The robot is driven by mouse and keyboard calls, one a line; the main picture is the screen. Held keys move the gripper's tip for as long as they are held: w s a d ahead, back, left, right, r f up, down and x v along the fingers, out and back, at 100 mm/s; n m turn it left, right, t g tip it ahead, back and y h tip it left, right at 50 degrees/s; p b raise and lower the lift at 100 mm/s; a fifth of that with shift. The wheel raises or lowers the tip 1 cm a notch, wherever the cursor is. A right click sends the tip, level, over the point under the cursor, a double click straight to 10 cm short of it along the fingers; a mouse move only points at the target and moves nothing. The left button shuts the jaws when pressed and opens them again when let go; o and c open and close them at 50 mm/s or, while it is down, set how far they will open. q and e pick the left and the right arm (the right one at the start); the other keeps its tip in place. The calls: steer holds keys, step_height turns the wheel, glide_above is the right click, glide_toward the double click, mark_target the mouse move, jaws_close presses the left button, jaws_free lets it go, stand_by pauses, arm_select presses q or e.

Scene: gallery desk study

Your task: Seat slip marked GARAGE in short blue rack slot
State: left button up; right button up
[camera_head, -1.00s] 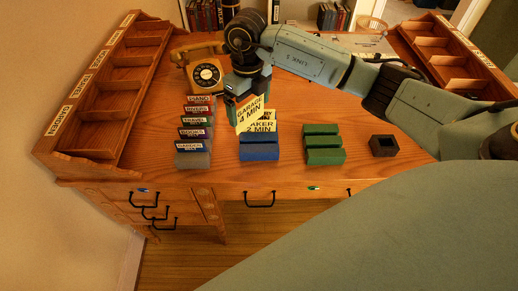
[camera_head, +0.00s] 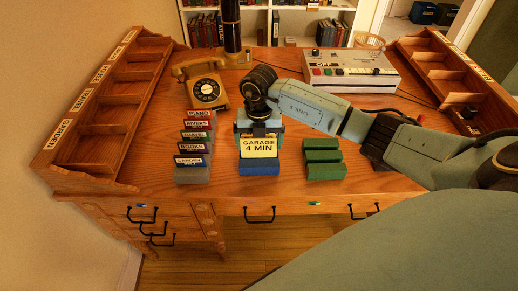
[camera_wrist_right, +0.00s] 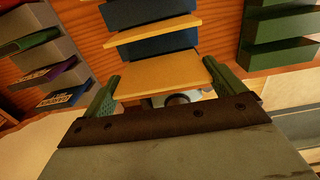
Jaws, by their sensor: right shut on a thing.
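The yellow slip marked GARAGE 4 MIN (camera_head: 259,147) stands nearly upright at the front of the short blue rack (camera_head: 258,169), facing the head camera. My right gripper (camera_head: 259,128) is shut on this slip from behind and above. In the right wrist view the held slip (camera_wrist_right: 160,76) lies between the green fingers, and a second yellow slip (camera_wrist_right: 155,32) stands in the blue rack (camera_wrist_right: 158,45) beyond it. I cannot tell whether the held slip's lower edge is inside a slot or just above it. The other slips are hidden behind it in the head view. My left gripper is out of view.
A grey rack with several labelled slips (camera_head: 194,142) stands left of the blue rack, and a green rack (camera_head: 323,160) stands right. A rotary telephone (camera_head: 207,92) is behind on the left. A grey device with buttons (camera_head: 350,70) is at the back right. Pigeonhole shelves flank the desk.

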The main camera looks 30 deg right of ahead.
mark_target(259, 157)
steer(key=shift+f, duration=1.55)
steer(key=shift+f, duration=0.2)
steer(key=o, duration=0.6)
step_height(259, 157, up, 12)
steer(key=shift+r+p, duration=0.25)
steer(key=shift+p, duration=0.1)
steer(key=shift+a, duration=0.1)
